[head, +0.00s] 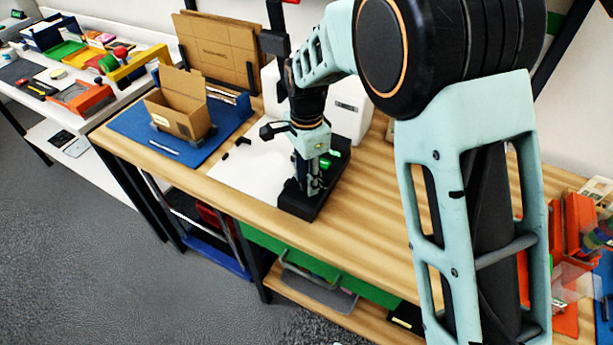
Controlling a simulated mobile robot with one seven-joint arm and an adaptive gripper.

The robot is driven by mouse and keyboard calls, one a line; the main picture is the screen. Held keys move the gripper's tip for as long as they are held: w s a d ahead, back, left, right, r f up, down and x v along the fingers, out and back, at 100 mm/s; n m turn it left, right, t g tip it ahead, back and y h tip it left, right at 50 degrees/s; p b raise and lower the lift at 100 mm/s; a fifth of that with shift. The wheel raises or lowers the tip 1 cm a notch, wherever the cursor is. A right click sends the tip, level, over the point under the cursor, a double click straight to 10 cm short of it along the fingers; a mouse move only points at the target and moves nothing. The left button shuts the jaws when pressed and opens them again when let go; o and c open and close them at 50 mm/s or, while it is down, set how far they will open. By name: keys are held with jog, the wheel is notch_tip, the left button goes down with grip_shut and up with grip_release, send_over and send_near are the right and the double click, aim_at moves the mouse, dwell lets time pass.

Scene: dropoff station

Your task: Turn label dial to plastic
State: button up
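A black device (298,204) stands near the front edge of the wooden workbench, with small lit green spots by its back part. My gripper (314,186) points straight down over this device, with its fingertips close to its top. A dial cannot be made out; the gripper covers much of the device's top. Whether the fingers touch anything, or are open or shut, is too small to tell.
A white printer-like box (346,108) stands behind the device, and a white sheet (245,168) lies left of it. An open cardboard box (183,108) sits on a blue mat (137,124). Orange bins (577,222) are at the right. The bench's front strip is mostly clear.

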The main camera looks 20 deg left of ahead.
grip_shut()
jog(key=shift+n, duration=0.4)
jog(key=n, duration=0.3)
jog(key=shift+n+b, duration=0.4)
jog(key=n, duration=0.3)
jog(key=shift+n, duration=0.3)
jog(key=n, duration=0.5)
jog(key=shift+b, duration=0.3)
jog(key=n, duration=0.6)
jog(key=shift+n, duration=0.5)
jog(key=shift+o, duration=1.7)
grip_release()
